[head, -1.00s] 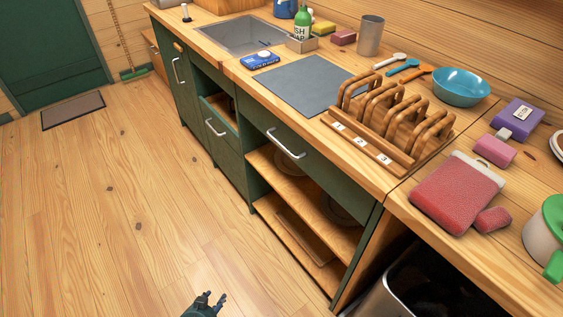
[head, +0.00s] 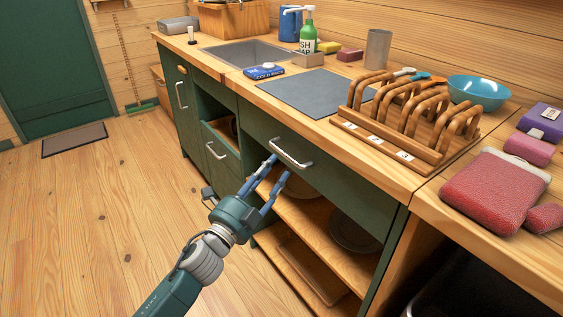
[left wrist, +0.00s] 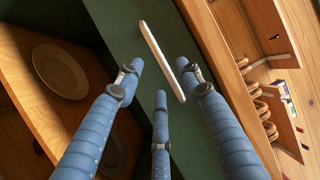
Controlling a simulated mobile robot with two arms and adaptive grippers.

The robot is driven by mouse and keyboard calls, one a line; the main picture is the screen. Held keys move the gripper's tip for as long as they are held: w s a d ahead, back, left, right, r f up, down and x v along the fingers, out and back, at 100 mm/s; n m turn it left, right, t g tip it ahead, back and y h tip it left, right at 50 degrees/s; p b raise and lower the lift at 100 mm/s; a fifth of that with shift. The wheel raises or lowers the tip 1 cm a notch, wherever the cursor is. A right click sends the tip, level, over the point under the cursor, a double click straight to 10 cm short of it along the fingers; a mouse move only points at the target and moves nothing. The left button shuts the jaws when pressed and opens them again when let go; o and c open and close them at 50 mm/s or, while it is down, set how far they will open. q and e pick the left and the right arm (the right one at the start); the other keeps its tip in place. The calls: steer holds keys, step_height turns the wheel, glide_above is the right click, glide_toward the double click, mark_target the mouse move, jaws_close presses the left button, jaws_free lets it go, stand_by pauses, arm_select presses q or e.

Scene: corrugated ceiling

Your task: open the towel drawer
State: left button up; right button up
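A green drawer front (head: 325,180) with a pale bar handle (head: 290,153) sits under the counter, above open shelves. It looks closed, and I see no label naming it the towel drawer. My left gripper (head: 273,178) is in front of this drawer, its blue fingers spread and empty, with the tips close to the handle's left end. In the left wrist view the handle (left wrist: 161,60) lies slantwise just beyond the spread fingertips (left wrist: 160,72); whether they touch it I cannot tell. My right gripper is out of view.
A second green drawer (head: 222,141) with its own handle is lower left, under an open niche. Plates stand on the shelves (head: 310,222) below. A wooden rack (head: 400,130) stands on the counter above. The floor (head: 100,220) at left is clear.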

arm_select(q)
steer(key=x, duration=0.5)
steer(key=shift+w, duration=0.1)
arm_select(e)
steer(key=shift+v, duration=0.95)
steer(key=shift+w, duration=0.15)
arm_select(q)
steer(key=shift+f, duration=0.1)
jaws_close()
